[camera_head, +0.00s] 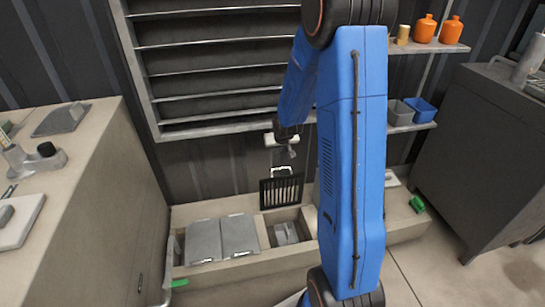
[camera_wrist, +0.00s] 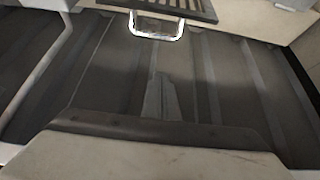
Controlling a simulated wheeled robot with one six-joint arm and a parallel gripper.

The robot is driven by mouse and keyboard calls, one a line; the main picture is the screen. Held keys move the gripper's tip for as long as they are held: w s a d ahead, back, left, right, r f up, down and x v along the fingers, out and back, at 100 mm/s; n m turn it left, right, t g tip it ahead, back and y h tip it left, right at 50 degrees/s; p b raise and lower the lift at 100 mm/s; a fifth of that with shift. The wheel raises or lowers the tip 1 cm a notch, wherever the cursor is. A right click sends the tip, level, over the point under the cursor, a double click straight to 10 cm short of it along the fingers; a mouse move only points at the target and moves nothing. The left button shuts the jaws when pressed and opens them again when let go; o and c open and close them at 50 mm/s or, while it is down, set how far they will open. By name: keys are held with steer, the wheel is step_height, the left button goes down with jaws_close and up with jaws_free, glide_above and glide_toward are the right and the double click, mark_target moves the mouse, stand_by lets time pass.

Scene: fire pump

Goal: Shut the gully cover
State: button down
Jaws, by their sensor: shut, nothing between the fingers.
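The gully cover (camera_head: 281,192) is a dark slatted grate standing raised, roughly upright, at the back edge of an opening in the low pale plinth. Its pale loop handle (camera_head: 281,171) is on its top edge. In the wrist view the grate (camera_wrist: 185,7) shows at the top edge, cut off, with the bright handle (camera_wrist: 156,27) below it. My gripper (camera_head: 287,152) is just above the handle in the head view, apparently apart from it. Its narrow grey fingers (camera_wrist: 160,80) are together and empty in the wrist view. The opening (camera_head: 288,231) holds a grey block-like part.
Two grey plates (camera_head: 222,238) lie left of the opening. A louvred panel (camera_head: 220,70) and ribbed wall stand behind. Shelves hold orange bottles (camera_head: 424,28) and a blue bin (camera_head: 420,109). A pale counter (camera_head: 75,190) is left, a dark cabinet (camera_head: 492,150) right. My blue arm hides the plinth's middle.

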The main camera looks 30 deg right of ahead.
steer(key=shift+w+d+f, duration=0.1)
steer(key=shift+w+f, duration=0.1)
steer(key=shift+f, duration=1.95)
steer(key=shift+w+d+f, duration=0.1)
steer(key=shift+w+f, duration=0.1)
steer(key=shift+f, duration=1.95)
steer(key=shift+s, duration=0.1)
